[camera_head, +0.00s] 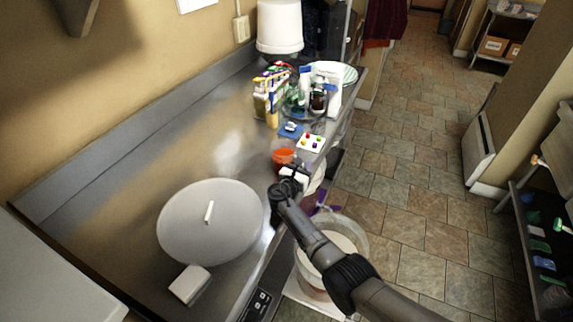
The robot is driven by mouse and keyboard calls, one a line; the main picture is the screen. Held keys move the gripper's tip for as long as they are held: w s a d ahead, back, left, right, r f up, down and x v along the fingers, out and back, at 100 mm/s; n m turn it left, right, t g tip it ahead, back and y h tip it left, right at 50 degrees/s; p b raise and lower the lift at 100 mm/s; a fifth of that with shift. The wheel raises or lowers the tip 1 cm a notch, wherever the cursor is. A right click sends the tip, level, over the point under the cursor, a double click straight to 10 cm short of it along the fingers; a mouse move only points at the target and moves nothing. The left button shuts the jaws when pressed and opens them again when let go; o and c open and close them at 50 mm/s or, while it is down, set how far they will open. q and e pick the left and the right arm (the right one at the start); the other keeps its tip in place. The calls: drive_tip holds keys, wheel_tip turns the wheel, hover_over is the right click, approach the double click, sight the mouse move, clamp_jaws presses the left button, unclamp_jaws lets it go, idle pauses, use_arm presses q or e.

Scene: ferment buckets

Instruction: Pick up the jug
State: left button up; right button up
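My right arm comes in from the lower right, and its dark gripper (289,180) is over the front edge of the counter. A small orange-red container (283,156) stands on the counter just beyond the gripper. It may be the jug, but no handle is clear at this size. A white piece shows at the gripper, and I cannot tell whether it is part of the hand or a thing behind it. The fingers are too small and dark to tell open from shut. My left gripper is out of view.
A large round pale lid (180,228) and a white block (189,284) lie on the steel counter (120,178). Boxes and bottles (270,92) crowd its far end, near a white bucket (279,27). A pale-filled bucket (345,238) stands below, partly behind my arm.

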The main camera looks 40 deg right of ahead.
drive_tip(key=shift+c, duration=0.4)
clamp_jaws()
drive_tip(key=shift+r, duration=0.2)
drive_tip(key=s+d+r+p, duration=0.1)
drive_tip(key=s+d+r, duration=0.3)
drive_tip(key=s+r, duration=0.6)
drive_tip(key=shift+s+d+r+p, duration=0.2)
drive_tip(key=shift+d+r+p, duration=0.05)
drive_tip(key=shift+d+p, duration=0.1)
idle(0.9)
drive_tip(key=shift+s+d+r, duration=0.1)
drive_tip(key=shift+s, duration=0.05)
